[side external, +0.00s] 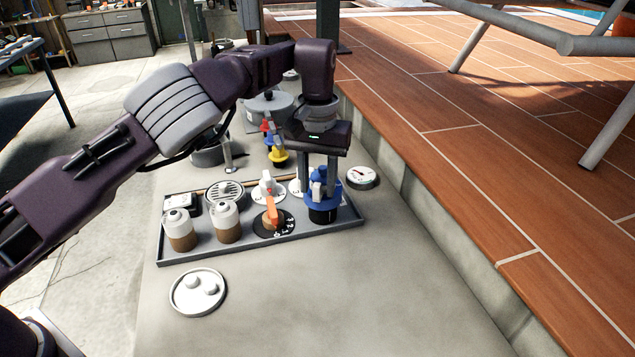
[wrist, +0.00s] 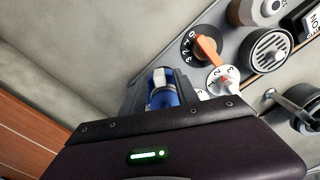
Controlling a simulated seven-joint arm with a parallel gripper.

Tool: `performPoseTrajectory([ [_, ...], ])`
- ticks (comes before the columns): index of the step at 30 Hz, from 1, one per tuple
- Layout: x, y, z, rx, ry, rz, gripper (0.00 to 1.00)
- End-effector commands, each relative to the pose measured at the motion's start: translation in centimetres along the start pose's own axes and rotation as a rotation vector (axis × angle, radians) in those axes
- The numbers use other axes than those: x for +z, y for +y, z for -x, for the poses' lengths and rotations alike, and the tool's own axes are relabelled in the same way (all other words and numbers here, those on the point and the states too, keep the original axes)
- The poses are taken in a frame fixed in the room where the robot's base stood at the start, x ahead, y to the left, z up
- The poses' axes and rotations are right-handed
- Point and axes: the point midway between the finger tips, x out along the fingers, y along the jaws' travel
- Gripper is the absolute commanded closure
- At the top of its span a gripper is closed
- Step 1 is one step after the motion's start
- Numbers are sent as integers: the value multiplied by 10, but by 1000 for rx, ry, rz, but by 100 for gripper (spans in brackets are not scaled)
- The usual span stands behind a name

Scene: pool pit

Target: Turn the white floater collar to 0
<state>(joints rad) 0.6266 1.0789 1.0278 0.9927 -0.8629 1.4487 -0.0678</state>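My gripper (side external: 318,188) points down over the right end of the grey tray. Its two fingers are spread apart on either side of a blue knob (side external: 321,199), with a narrow gap seeming to show; contact is hard to judge. The blue knob also shows between the fingers in the wrist view (wrist: 161,91). A white numbered dial with an upright white handle (side external: 267,187) stands left of the gripper; the wrist view shows this dial (wrist: 223,80) with figures 2 and 3. Another white dial (side external: 295,187) is partly hidden behind my gripper. I cannot tell which one is the floater collar.
A tiled step (side external: 470,185) rises at right.

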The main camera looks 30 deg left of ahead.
Motion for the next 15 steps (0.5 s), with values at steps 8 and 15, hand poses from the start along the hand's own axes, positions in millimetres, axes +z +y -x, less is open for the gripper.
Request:
performPoseTrajectory([
  [8, 0, 0, -5, 1, 2, -1, 64],
  [15, 0, 0, -5, 1, 1, -1, 100],
])
